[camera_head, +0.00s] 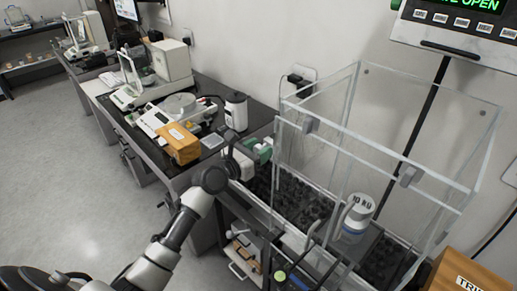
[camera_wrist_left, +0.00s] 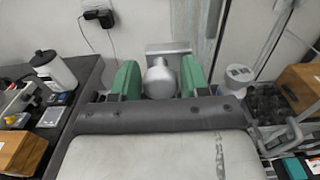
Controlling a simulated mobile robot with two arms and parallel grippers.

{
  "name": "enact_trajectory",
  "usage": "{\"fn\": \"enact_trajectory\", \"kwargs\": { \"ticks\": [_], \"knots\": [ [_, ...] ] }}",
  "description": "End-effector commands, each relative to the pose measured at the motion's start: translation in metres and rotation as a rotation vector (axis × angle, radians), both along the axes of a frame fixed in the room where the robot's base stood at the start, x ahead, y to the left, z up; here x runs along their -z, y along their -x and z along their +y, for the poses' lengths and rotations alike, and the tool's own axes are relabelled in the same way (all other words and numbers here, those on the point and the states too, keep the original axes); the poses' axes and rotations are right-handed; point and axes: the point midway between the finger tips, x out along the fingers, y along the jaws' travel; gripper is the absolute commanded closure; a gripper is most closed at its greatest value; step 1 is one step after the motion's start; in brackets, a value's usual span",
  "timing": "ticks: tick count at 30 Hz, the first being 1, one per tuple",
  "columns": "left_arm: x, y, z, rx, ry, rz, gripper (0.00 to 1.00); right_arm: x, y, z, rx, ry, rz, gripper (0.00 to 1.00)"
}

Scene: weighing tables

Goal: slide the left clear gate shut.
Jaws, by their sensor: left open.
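The clear-walled enclosure (camera_head: 400,150) stands at the right of the head view. Its left clear gate (camera_head: 318,165) has a grey handle (camera_head: 310,125) near its top. My left gripper (camera_head: 265,148) is just left of this gate, with its green fingers pointing toward it. In the left wrist view a silver round knob (camera_wrist_left: 162,78) on a square plate shows between the open fingers. I cannot tell whether they touch it. A second grey handle (camera_head: 410,175) is on the front right panel. My right gripper is not in view.
A white lidded jar (camera_head: 357,214) stands inside the enclosure. A display (camera_head: 455,38) above reads "OPEN" at its end. A wooden box (camera_head: 463,277) is at lower right. The left bench holds an orange box (camera_head: 180,145) and a white canister (camera_head: 236,111).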

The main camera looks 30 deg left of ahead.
Motion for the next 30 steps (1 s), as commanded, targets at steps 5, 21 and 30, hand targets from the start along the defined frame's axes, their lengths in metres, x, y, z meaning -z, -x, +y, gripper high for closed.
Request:
{"fn": "enact_trajectory", "kwargs": {
  "ticks": [5,21,30],
  "knots": [
    [0.000,0.000,0.000,0.000,0.000,-0.001,0.60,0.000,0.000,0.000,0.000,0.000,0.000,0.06],
    [0.013,0.000,0.000,0.000,0.001,0.000,1.00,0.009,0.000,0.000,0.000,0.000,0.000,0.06],
    [0.089,0.001,0.000,-0.001,0.004,0.001,1.00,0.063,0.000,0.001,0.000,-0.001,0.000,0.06]
  ]
}}
